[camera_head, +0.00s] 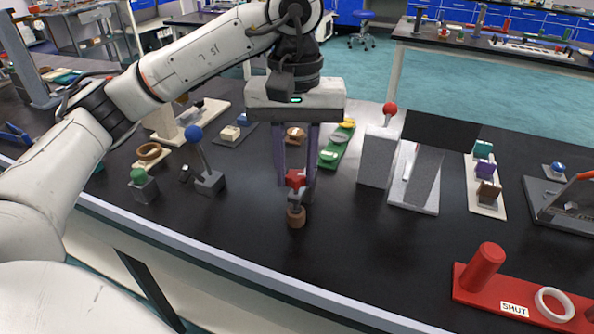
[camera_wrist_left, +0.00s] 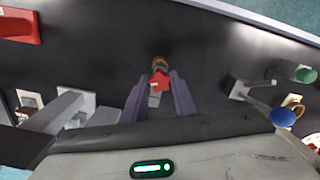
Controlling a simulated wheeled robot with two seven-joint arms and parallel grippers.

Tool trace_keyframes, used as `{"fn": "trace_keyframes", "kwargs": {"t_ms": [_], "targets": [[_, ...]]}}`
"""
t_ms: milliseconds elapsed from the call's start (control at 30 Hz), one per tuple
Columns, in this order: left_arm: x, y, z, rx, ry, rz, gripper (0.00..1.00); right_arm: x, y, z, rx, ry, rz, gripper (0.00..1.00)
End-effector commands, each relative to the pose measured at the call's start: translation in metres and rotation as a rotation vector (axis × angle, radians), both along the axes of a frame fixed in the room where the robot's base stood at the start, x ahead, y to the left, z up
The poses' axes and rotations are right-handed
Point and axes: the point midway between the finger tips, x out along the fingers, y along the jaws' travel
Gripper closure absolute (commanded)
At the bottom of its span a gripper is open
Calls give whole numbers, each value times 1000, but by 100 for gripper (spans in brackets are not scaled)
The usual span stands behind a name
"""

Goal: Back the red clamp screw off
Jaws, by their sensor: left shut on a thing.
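The red clamp screw (camera_head: 296,177) sits on top of a small upright grey clamp with a brown round part (camera_head: 296,217) at its foot, near the front of the black bench. My left gripper (camera_head: 297,186) points down over it, its two purple fingers on either side, shut on the red screw. In the left wrist view the red screw (camera_wrist_left: 161,81) shows between the fingertips, with the brown part just beyond it. The fingers hide part of the clamp's sides. My right gripper is in neither view.
A blue-knobbed lever (camera_head: 194,133) and a green-capped block (camera_head: 142,184) stand to the left. A grey block with a red-knobbed lever (camera_head: 375,157) and a dark slanted panel (camera_head: 440,131) stand to the right. A red plate marked SHUT (camera_head: 470,291) lies front right; bench between is clear.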

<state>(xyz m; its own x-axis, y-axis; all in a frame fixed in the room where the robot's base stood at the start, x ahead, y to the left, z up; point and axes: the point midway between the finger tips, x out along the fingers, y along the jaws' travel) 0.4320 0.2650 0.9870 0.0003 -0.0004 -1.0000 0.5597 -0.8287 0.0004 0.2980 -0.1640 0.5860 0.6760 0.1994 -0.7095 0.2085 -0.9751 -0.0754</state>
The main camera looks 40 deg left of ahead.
Motion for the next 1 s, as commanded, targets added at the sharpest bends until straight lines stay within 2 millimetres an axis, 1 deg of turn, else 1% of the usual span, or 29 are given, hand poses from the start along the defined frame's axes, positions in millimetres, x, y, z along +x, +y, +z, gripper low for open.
{"fn": "trace_keyframes", "kwargs": {"t_ms": [100,367,467,600,700,800,1000], "targets": [[0,0,0,1,0,46,96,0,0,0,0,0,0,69],[0,0,0,2,0,57,96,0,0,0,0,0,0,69],[0,1,0,2,0,146,96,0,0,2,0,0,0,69],[0,1,0,3,1,331,96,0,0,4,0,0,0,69],[0,1,0,3,1,417,96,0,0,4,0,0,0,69],[0,1,-1,3,1,446,96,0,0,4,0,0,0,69],[0,1,-1,3,1,446,96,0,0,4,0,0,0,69]]}}
